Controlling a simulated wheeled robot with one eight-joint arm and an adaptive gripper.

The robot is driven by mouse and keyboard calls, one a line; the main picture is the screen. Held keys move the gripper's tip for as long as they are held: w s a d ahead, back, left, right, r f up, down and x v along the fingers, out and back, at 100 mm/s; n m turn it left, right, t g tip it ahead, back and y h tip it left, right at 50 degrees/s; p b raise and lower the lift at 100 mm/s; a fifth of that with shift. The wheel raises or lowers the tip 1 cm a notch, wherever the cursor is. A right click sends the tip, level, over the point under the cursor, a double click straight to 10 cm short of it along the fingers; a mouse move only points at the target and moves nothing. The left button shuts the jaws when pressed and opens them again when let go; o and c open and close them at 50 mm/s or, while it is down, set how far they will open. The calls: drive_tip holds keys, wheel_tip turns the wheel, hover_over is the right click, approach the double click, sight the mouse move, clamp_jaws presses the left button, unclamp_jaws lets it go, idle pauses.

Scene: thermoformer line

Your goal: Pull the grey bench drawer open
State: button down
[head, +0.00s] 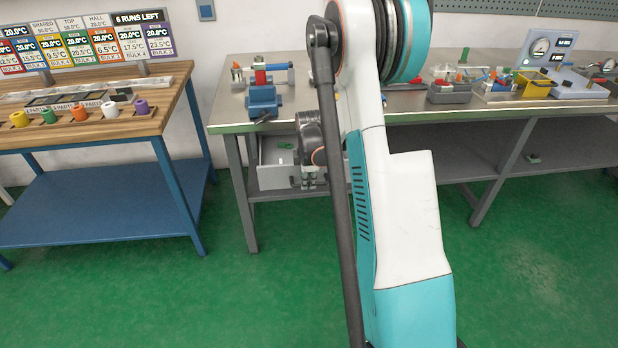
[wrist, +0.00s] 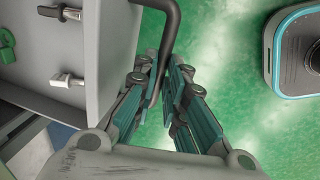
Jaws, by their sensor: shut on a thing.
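The grey bench drawer (head: 272,178) hangs under the metal bench, part way out, with its inside showing in the head view. In the wrist view the drawer (wrist: 108,50) fills the upper left, and its dark bar handle (wrist: 170,22) stands off the front panel. My gripper (wrist: 164,72) is closed around the lower part of that handle. In the head view my gripper (head: 308,180) is small at the drawer's front, and my arm hides the drawer's right side.
Inside the drawer lie a green piece (wrist: 6,48), a black-handled fitting (wrist: 62,13) and a white fitting (wrist: 66,80). The metal bench (head: 225,108) carries a blue vise (head: 263,101) and several devices. A wooden bench (head: 90,130) stands left. Green floor in front is clear.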

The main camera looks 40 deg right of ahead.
drive_tip(key=shift+s+a, duration=0.3)
drive_tip(key=shift+s, duration=0.15)
drive_tip(key=c, duration=1.7)
unclamp_jaws()
drive_tip(key=shift+o, duration=0.2)
drive_tip(key=shift+r, duration=0.1)
wheel_tip(320, 180, up, 12)
drive_tip(key=s+a, duration=0.1)
drive_tip(key=s, duration=0.1)
drive_tip(key=shift+f, duration=0.2)
drive_tip(key=shift+a, duration=0.1)
